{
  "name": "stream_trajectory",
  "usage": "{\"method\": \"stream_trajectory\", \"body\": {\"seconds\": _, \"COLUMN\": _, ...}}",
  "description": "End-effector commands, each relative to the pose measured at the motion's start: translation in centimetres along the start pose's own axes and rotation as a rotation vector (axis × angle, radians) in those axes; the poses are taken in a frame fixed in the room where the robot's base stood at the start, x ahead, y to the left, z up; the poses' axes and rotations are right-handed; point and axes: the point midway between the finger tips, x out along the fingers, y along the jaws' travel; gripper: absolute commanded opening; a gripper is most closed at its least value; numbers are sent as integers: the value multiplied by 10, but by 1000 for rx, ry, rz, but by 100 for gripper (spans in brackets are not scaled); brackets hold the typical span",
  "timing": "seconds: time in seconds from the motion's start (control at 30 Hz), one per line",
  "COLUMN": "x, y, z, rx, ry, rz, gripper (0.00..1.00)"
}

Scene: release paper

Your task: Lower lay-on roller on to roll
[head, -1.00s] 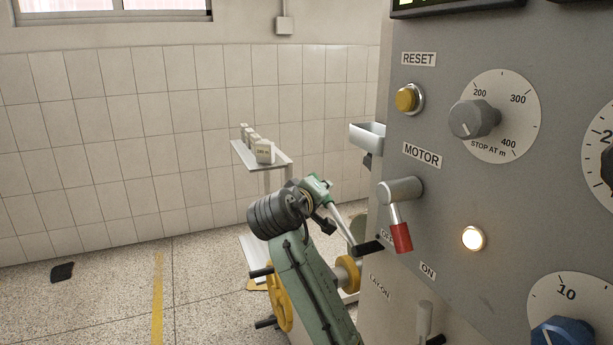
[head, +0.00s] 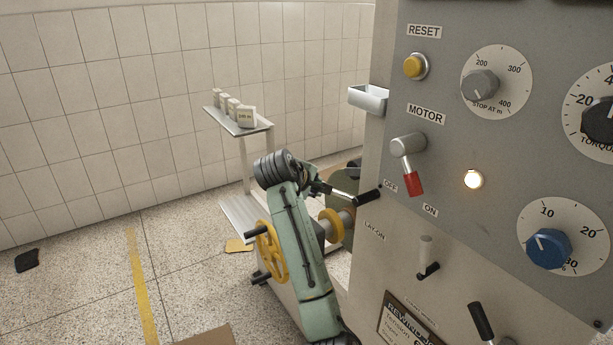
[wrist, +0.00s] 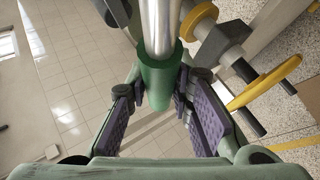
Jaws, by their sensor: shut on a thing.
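My gripper (wrist: 157,98) is shut on a dark green grip (wrist: 158,84) at the end of a bright metal bar (wrist: 160,25), with purple-padded fingers on both sides. In the head view my gripper (head: 318,187) is small and partly hidden by my arm. A metal rod with a black end (head: 369,195) shows just to its right, beside the cabinet. A dull green round face (head: 341,209) shows behind my arm; I cannot tell whether it is the roll. I cannot make out the lay-on roller's surface or whether it touches the roll.
A yellow handwheel (head: 270,252) and a yellow ring (head: 330,225) are close to my arm. The grey control cabinet (head: 450,215) fills the right, with a red-handled motor lever (head: 412,182) and a small lay-on lever (head: 428,268). A shelf (head: 225,121) holds several pale blocks. Floor at left is mostly clear.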

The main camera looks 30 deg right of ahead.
Motion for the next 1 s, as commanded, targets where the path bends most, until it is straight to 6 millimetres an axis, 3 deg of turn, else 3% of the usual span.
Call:
{"method": "stream_trajectory", "body": {"seconds": 0.77, "x": 9, "y": -10, "z": 4, "rx": -66, "ry": -53, "rz": -40, "gripper": 0}}
{"method": "stream_trajectory", "body": {"seconds": 0.8, "x": 9, "y": -10, "z": 4, "rx": -66, "ry": -52, "rz": -40, "gripper": 22}}
{"method": "stream_trajectory", "body": {"seconds": 1.0, "x": 10, "y": -11, "z": 4, "rx": -66, "ry": -53, "rz": -43, "gripper": 36}}
